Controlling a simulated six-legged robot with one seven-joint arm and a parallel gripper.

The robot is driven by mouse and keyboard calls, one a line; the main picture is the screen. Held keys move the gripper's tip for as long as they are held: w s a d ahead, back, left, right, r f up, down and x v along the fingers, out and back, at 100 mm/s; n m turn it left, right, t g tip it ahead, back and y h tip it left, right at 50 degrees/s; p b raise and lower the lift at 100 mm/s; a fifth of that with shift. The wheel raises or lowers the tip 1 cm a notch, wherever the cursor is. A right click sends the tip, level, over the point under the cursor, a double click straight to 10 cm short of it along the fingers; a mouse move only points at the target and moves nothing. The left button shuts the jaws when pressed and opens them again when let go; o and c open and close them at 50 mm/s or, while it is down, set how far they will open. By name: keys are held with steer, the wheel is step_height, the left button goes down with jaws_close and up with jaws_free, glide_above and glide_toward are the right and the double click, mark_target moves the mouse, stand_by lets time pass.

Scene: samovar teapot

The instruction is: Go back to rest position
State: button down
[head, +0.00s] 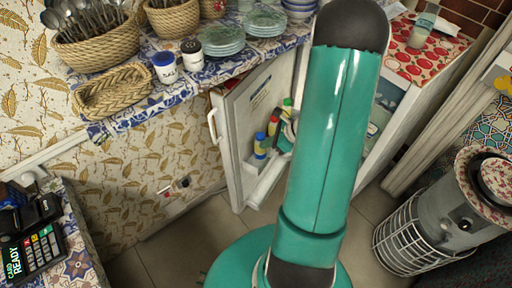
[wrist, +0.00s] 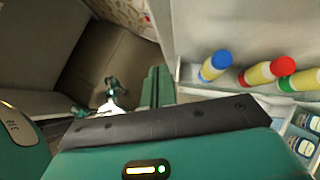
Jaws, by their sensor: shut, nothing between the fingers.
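My gripper (wrist: 158,72) shows in the wrist view as two teal fingers close together, with nothing between them. It is in front of the open fridge door, with the door shelf to the right of the fingers in that view. In the head view my teal arm rises through the middle and hides much of the fridge opening. The fingers cannot be made out clearly there.
The white fridge door (head: 233,135) stands open, with several bottles (head: 261,144) on its shelf. A counter (head: 165,100) with baskets, plates and jars is at upper left. A caged metal heater (head: 440,215) stands at right. Tiled floor (head: 190,238) shows below.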

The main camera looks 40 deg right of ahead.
steer(key=shift+s+d+r, duration=0.25)
steer(key=shift+s+r, duration=0.15)
steer(key=shift+r, duration=0.05)
steer(key=a+r+n+g, duration=0.4)
steer(key=a+r+n, duration=1.1)
steer(key=r, duration=0.2)
steer(key=s+a+r+n+t+h, duration=0.2)
steer(key=s+a+r+n+h, duration=0.3)
steer(key=s+a+r+n, duration=0.3)
step_height(320, 180, up, 4)
steer(key=s+n, duration=0.1)
steer(key=n, duration=0.4)
steer(key=shift+s+a+r+t+h, duration=0.15)
steer(key=shift+s+a+t+h, duration=0.05)
steer(key=shift+t+h, duration=0.1)
steer(key=shift+d, duration=0.2)
